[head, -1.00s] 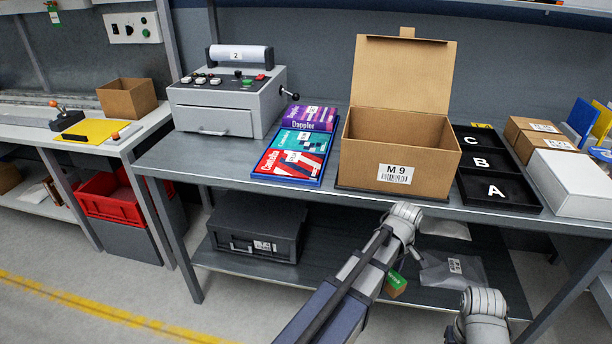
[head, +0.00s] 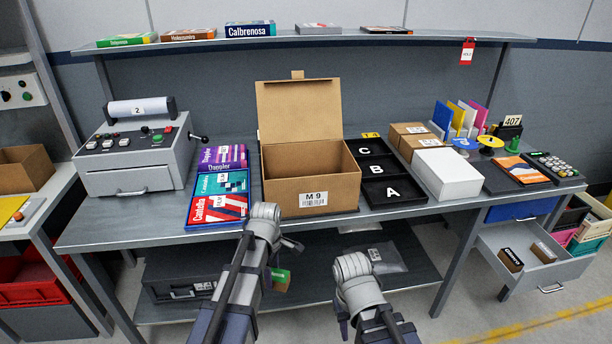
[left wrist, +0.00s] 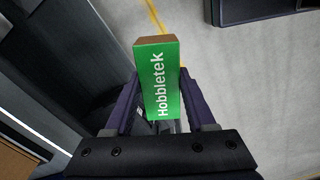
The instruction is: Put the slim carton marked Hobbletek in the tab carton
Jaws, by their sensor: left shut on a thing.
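The slim green carton marked Hobbletek (left wrist: 160,75) fills the middle of the left wrist view, with a brown end. My left gripper (left wrist: 159,108) is shut on it, one finger along each side. In the head view the carton's green and brown end (head: 281,279) shows beside my left arm, below the tabletop's front edge. The tab carton (head: 313,201), brown and marked M 9, stands on the table with its lid raised and a tab on top. Its inside looks empty where visible. My right arm shows at the lower middle, but its gripper is out of sight.
Flat boxes in a blue tray (head: 220,225) lie left of the tab carton. Black bins A, B, C (head: 393,191) and a white box (head: 447,174) stand right of it. A lower shelf (head: 400,275) lies under the table (head: 130,225). An open drawer (head: 535,258) juts out at right.

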